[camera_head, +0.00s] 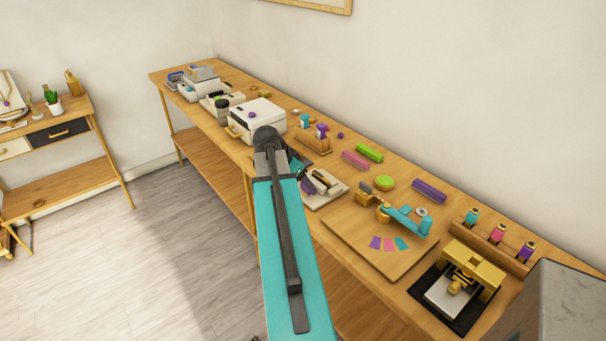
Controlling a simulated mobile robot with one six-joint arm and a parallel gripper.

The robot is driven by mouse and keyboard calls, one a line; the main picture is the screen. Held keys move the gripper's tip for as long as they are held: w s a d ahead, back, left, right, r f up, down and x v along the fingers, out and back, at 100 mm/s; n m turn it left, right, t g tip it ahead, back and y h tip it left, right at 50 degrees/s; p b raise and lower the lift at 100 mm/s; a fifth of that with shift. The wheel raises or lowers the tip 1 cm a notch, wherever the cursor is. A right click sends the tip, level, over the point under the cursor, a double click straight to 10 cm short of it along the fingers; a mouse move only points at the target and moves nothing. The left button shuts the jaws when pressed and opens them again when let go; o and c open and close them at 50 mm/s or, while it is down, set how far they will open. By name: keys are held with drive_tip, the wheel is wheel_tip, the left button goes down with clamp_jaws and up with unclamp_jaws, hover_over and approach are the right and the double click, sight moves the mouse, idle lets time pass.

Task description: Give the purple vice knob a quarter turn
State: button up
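A small vice (321,183) with dark and pale parts sits on a white plate (329,199) at the middle of the long bench. A purple piece at its left side (307,187), which looks like the vice knob, is partly hidden behind my teal arm. My gripper (300,164) is a small dark shape past the end of my arm, close to the vice and just behind it in the picture. Most of the gripper is hidden by the arm. I cannot tell whether its fingers are apart or whether it touches the knob.
A white machine with a purple button (259,116) and a dark cup (223,112) stand to the left. A wooden board (391,265) with coloured swatches and a teal tool lies to the right. A gold press (466,275) stands near a grey block (560,305). Floor left of the bench is clear.

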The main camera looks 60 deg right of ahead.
drive_tip(key=shift+x, duration=1.05)
drive_tip(key=shift+c, duration=0.5)
drive_tip(key=c, duration=1)
drive_tip(key=o, duration=0.4)
drive_tip(key=shift+c, duration=0.2)
drive_tip(key=shift+s, duration=0.1)
drive_tip(key=c, duration=0.3)
